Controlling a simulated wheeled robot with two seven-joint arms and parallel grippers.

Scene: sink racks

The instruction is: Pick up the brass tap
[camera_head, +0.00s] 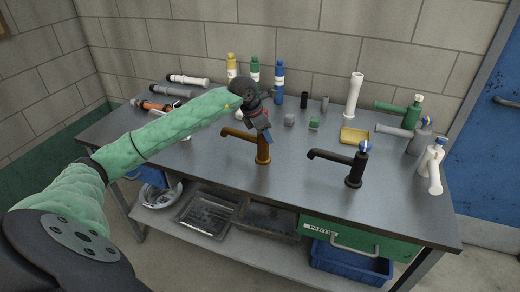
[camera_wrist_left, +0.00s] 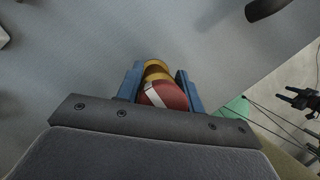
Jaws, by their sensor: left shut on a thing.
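The brass tap (camera_head: 263,154) stands upright on the grey tabletop near its front edge, its spout pointing left. My left gripper (camera_head: 264,134) comes down on it from above, its blue fingers at the tap's top. In the left wrist view, the fingers of the left gripper (camera_wrist_left: 161,92) sit on both sides of the tap's red cap with a white stripe (camera_wrist_left: 165,96). The brass body (camera_wrist_left: 156,70) shows just beyond it. The gripper is shut on the tap. The gripper hides the cap in the head view. My right gripper does not show.
A black tap (camera_head: 354,172) with a blue cap stands to the right. Bottles (camera_head: 279,82) and small fittings (camera_head: 314,123) stand behind, with a yellow dish (camera_head: 355,136). White and green pipe parts (camera_head: 432,160) line the right end. The tabletop between the two taps is clear.

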